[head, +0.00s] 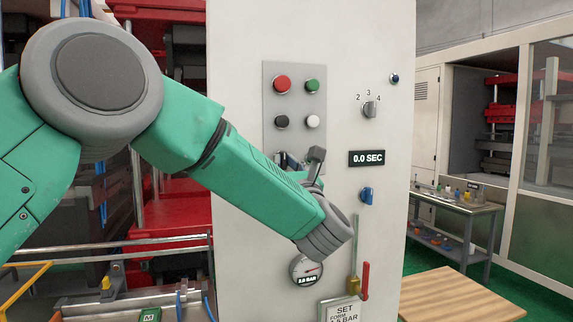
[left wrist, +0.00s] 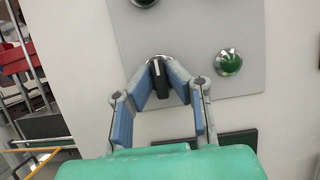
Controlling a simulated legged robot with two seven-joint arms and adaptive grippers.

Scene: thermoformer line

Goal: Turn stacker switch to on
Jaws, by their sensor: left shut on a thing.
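A grey control panel (head: 294,95) is on the front of the pale cabinet. A dark switch knob (left wrist: 158,82) with a pale ring behind it is low on this panel. In the left wrist view my left gripper (left wrist: 161,73) has its blue-padded fingers on both sides of the knob, and it is shut on it. In the head view my left forearm crosses the cabinet and the gripper covers most of the knob. No label or position mark of the knob is readable. My right gripper is not in view.
Red (head: 282,84), green (head: 312,86), black (head: 282,121) and white (head: 313,121) buttons sit above the knob. Right of the panel are a 2-3-4 selector (head: 370,109), a "0.0 SEC" display (head: 367,158) and a blue knob (head: 366,195). A gauge (head: 304,270) is below my wrist.

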